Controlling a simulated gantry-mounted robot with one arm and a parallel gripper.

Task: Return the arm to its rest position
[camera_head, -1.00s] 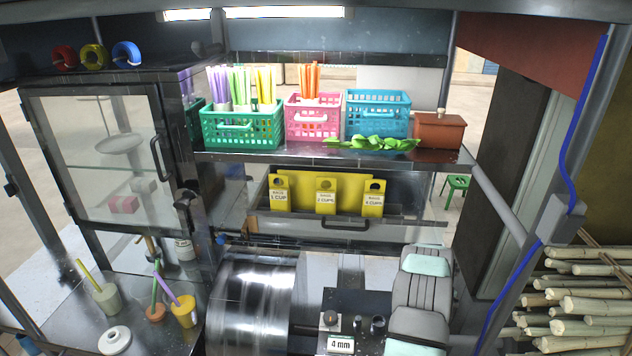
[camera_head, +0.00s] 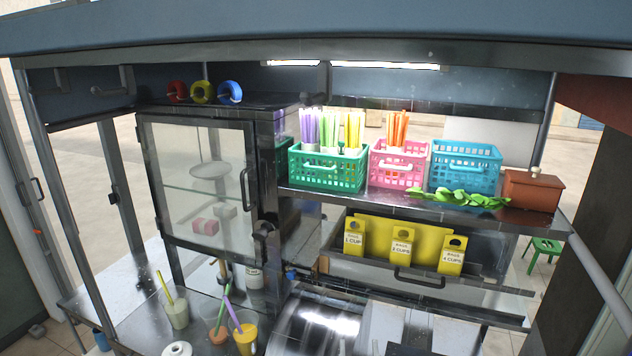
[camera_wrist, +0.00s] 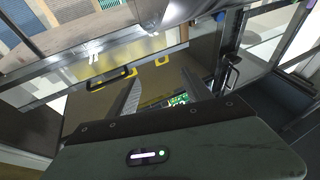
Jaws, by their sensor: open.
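My gripper (camera_wrist: 165,97) shows only in the wrist view. Its two grey fingers stand apart, with no object held between them. Beyond the fingers, some small green and white items (camera_wrist: 179,100) show, too small to name surely. The wrist view also shows a black handle (camera_wrist: 110,78) and yellow pieces beside it, with a shiny metal drum (camera_wrist: 170,10) at the top. My arm and gripper do not show in the head view, so their place relative to the shelf cannot be told there.
A shelf holds green (camera_head: 325,168), pink (camera_head: 398,164) and blue (camera_head: 466,167) baskets and a brown box (camera_head: 531,190). Below is an open drawer (camera_head: 420,277) with yellow cup tags. A glass-door cabinet (camera_head: 200,185) stands left. Cups with sticks (camera_head: 244,340) stand on the counter.

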